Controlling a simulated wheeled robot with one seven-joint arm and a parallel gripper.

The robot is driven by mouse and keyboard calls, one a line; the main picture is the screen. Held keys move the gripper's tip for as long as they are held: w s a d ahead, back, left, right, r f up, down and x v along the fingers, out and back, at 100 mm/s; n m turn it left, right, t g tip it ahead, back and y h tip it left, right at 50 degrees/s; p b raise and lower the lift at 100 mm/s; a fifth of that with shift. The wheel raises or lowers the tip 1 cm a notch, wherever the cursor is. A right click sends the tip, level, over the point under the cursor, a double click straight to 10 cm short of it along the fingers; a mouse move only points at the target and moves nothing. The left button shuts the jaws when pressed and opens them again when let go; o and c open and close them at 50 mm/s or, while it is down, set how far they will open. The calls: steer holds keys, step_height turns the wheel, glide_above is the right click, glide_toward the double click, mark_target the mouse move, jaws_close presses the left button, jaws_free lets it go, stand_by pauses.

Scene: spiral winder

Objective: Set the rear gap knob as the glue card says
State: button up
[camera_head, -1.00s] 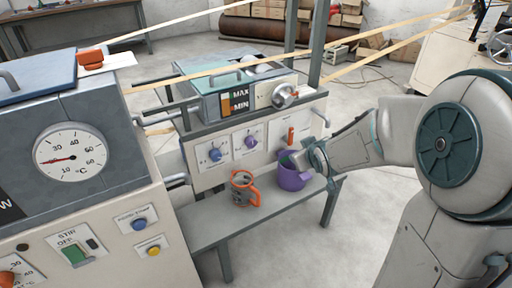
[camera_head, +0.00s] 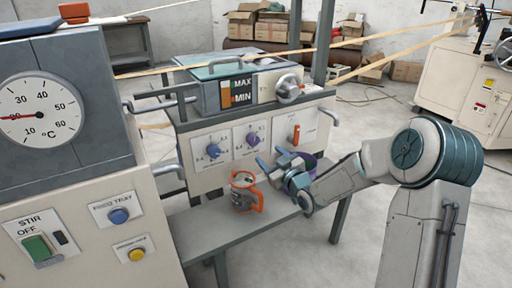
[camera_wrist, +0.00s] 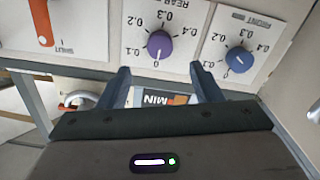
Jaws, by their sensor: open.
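The purple rear gap knob (camera_head: 251,139) is on a white plate on the machine's front panel, right of the blue front knob (camera_head: 213,149). In the wrist view the purple knob (camera_wrist: 159,44) is ahead of the fingers, with marks from 0.1 to 0.4 around it. A pale pointer line shows on its lower edge there, near a partly legible mark. The blue knob (camera_wrist: 238,60) is to its right. My gripper (camera_head: 269,159) is open and empty just in front of the panel, below the purple knob and apart from it. I cannot make out the glue card.
A grey and orange mug (camera_head: 245,192) stands on the bench (camera_head: 210,222) below the panel. A purple mug (camera_head: 318,164) is partly hidden behind my arm. An orange lever (camera_head: 296,134) is right of the knobs. The thermometer tank (camera_head: 60,105) is at left.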

mark_target(255, 142)
steer(key=b+x, duration=0.2)
steer(key=x, duration=0.8)
steer(key=c, duration=1)
